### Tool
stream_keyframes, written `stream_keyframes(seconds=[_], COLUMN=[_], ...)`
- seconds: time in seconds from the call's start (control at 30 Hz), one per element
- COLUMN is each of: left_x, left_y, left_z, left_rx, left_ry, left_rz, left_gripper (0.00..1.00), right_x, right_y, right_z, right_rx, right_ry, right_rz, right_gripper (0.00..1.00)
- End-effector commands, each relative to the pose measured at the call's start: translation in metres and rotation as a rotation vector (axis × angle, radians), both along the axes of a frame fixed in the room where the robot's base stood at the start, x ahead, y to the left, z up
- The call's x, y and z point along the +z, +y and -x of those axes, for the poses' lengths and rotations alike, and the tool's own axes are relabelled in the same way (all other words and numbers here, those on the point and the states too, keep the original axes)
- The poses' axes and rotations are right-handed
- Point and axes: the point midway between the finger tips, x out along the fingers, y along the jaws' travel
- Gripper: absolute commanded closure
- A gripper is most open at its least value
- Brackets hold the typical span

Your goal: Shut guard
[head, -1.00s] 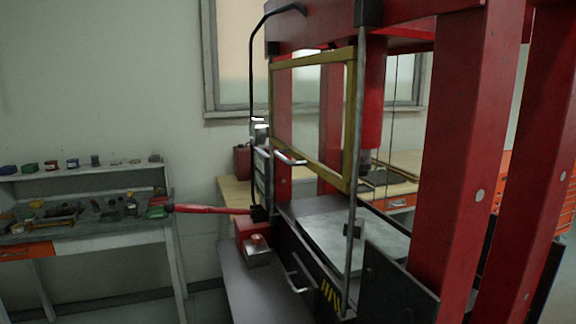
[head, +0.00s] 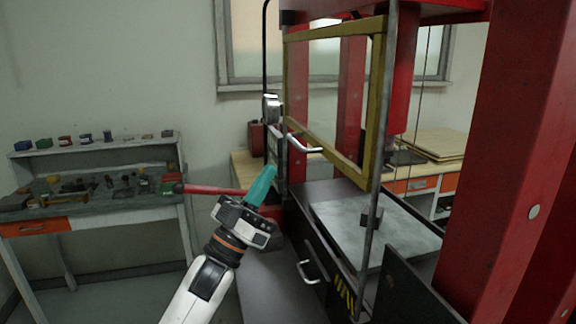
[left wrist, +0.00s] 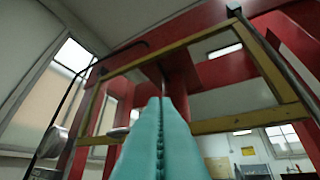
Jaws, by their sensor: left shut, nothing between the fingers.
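The guard (head: 372,105) is a clear panel in a yellow frame on the front of the red press. It stands raised, with open space between its lower edge and the press bed (head: 385,235). A pale handle (head: 304,145) sits at its lower left. My left gripper (head: 268,172), with teal fingers, is shut and empty, below and left of the handle in the head view. In the left wrist view the shut fingers (left wrist: 163,115) point up toward the guard frame (left wrist: 200,35), and the handle (left wrist: 118,132) shows just left of them. My right gripper is not in view.
A red lever (head: 210,190) sticks out left from the press, behind my left gripper. A dark drawer with a handle (head: 308,270) lies below the bed. A shelf bench (head: 100,205) with small items stands at the left wall. Thick red posts (head: 510,150) stand at the right.

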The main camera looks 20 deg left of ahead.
Motion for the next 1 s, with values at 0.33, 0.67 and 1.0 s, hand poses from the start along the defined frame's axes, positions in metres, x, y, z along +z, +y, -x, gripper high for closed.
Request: stream_keyframes(seconds=[0.33,0.67,1.0], left_x=[0.059,0.04,0.03], left_y=[-0.022,-0.035,-0.037], left_z=[-0.043,-0.069,-0.072], left_rx=[0.001,0.001,0.001], left_ry=[0.002,0.007,0.003], left_rz=[0.001,0.003,0.0], left_gripper=[1.0,1.0,1.0], right_x=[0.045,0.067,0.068], right_y=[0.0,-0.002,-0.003], right_z=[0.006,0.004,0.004], right_rx=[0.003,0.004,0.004], right_ry=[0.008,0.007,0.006], right_rz=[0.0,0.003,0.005], right_gripper=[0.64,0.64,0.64])
